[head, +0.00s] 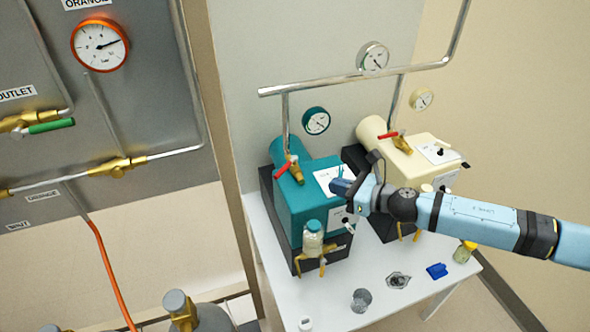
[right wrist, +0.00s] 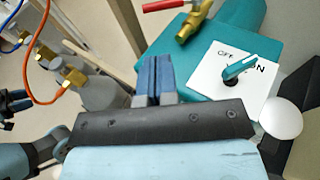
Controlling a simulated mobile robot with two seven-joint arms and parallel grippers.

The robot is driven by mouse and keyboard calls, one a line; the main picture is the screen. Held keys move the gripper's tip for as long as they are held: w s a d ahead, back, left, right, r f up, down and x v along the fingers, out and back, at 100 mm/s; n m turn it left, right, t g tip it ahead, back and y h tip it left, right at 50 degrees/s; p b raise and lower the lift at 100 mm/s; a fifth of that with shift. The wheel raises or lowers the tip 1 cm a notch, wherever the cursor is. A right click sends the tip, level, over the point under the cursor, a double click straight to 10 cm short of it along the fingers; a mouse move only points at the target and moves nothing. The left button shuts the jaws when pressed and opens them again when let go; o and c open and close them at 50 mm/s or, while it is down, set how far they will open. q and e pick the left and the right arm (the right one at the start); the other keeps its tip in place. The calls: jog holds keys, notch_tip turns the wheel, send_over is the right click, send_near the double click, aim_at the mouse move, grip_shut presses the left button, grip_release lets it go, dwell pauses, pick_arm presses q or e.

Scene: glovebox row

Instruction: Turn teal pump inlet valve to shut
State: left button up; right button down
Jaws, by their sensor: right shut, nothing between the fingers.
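The teal pump (head: 318,208) stands on the white table, with a brass inlet valve (head: 296,172) on top under a vertical pipe. The valve's red lever (head: 283,170) sticks out to the left, at an angle to the pipe. My right gripper (head: 336,187) is shut and empty, over the pump's top and to the right of the valve. In the right wrist view, its blue fingers (right wrist: 153,82) are together, apart from the red lever (right wrist: 163,5) and brass body (right wrist: 194,22), which the frame's top edge cuts.
A switch plate (right wrist: 222,72) with a teal knob (right wrist: 240,67) is on the pump near the fingers. A cream pump (head: 405,160) with its own red-levered valve stands right. A bottle (head: 312,240) is at the teal pump's front. Small items lie on the white table (head: 330,312).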

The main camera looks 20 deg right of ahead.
aim_at(284, 171)
jog(key=p+x, duration=0.2)
jog(key=x, duration=1.1)
jog(key=shift+r, duration=0.1)
jog(key=shift+w+a, duration=0.25)
jog(key=shift+a+p, duration=0.1)
jog(key=shift+p, duration=0.3)
